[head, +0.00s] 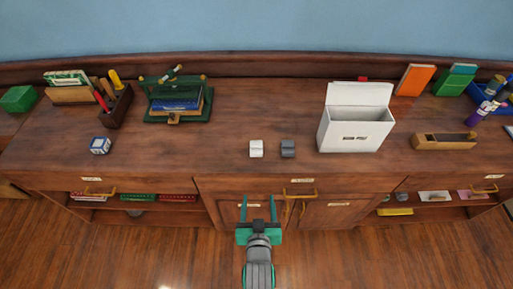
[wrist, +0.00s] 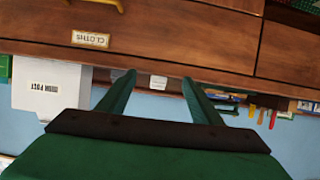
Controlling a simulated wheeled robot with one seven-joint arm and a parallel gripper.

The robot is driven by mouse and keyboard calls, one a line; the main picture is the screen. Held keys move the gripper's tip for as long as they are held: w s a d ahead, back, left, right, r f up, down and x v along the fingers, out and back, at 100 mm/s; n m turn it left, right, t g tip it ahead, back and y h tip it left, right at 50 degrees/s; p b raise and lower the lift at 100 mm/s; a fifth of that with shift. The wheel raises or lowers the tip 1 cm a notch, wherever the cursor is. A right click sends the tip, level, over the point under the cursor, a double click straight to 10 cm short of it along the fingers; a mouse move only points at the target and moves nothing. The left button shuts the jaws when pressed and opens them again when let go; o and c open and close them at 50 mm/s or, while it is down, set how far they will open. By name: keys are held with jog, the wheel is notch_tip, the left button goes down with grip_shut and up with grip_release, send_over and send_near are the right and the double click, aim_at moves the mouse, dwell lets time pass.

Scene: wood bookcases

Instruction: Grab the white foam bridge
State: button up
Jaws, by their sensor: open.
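A small white block (head: 256,149), which looks like the white foam bridge, sits on the bookcase top near its front edge, left of a similar grey block (head: 288,148). In the wrist view, which appears upside down, the white block (wrist: 158,82) shows between my fingers, beyond the wood edge. My gripper (head: 258,199) is open and empty, in front of the bookcase, apart from the block. It also shows in the wrist view (wrist: 158,78) with its two green fingers spread.
A white open box (head: 350,138) stands right of the blocks. A blue and white cube (head: 100,145) and a green stand with books (head: 178,98) lie to the left. A wooden plane (head: 443,141) is at the right. Drawer handles (head: 299,194) stick out in front.

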send_near(256, 147)
jog(key=shift+w+d+r+g, duration=0.15)
jog(key=shift+w+r+g, duration=0.25)
jog(key=x, duration=0.5)
jog(key=shift+w, duration=0.1)
jog(key=shift+f+x, duration=0.25)
jog(key=shift+x, duration=2.6)
jog(key=c, duration=1.1)
